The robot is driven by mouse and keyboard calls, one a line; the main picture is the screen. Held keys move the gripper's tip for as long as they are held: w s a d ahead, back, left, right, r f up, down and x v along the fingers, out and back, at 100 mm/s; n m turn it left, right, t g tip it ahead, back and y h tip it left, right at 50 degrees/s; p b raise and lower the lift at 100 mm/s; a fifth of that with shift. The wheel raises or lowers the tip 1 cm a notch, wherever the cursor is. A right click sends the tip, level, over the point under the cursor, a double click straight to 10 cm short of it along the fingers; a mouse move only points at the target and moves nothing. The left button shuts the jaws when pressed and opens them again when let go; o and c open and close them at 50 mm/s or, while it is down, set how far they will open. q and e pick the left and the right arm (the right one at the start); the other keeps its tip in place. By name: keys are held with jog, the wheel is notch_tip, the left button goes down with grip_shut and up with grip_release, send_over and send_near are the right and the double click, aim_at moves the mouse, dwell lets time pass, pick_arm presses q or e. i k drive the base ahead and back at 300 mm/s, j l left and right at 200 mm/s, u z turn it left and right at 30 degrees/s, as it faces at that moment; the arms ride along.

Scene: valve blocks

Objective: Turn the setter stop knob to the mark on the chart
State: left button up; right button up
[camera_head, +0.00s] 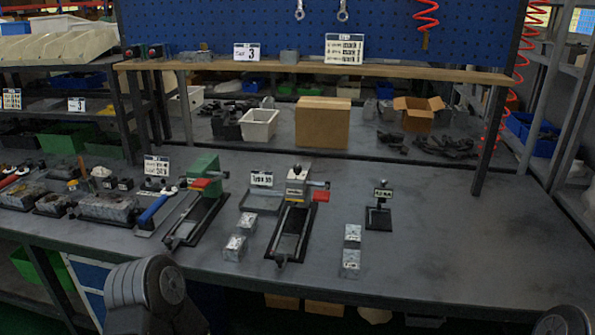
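A chart card (343,48) with printed rows stands on the wooden shelf at the back; its values are too small to read. Two bench fixtures stand on the grey table: one with a green head (203,172) at centre left, and one with a grey head (297,186) to its right. My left arm shows only as a dark link at the bottom left, my right only at the bottom right corner; neither gripper shows.
Metal blocks (234,247) lie between the fixtures, and more (351,260) lie right of them. A small black stand (379,217) with a label stands farther right. Tools and larger blocks crowd the left. The right side of the table (460,240) is clear.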

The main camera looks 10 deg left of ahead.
aim_at(296, 169)
jog(key=i+j, duration=0.15)
jog(key=j, duration=0.2)
jog(key=i+j, duration=0.15)
jog(key=j, duration=0.15)
jog(key=i+j, duration=0.2)
jog(key=j, duration=0.15)
jog(key=z, duration=1.25)
